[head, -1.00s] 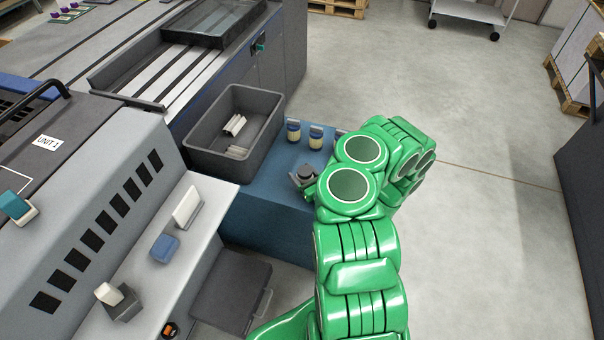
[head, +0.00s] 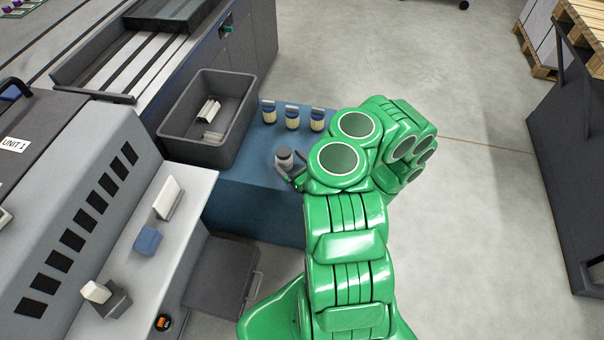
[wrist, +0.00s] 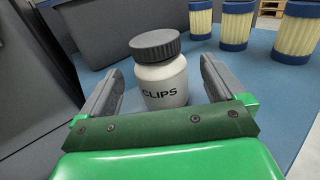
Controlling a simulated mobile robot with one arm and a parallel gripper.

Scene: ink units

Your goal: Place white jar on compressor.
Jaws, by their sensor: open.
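The white jar (head: 284,161) with a dark grey lid stands upright on top of a blue box-shaped unit (head: 240,163). In the wrist view the jar (wrist: 163,85) faces me and reads "CLIPS". My gripper (wrist: 160,78) is open, with one finger on each side of the jar; I cannot tell whether either finger touches it. In the head view my gripper (head: 292,178) shows only partly beside the jar, the rest hidden by my green arm. Nothing in view is labelled as a compressor, and I cannot tell whether the blue unit is it.
A dark grey bin (head: 168,132) with pale pieces inside stands left of the jar. Several yellow-and-blue cylinders (head: 292,118) stand behind the jar. A pale ledge (head: 130,240) holding small blocks runs along the machine at left. Open floor (head: 480,200) lies to the right.

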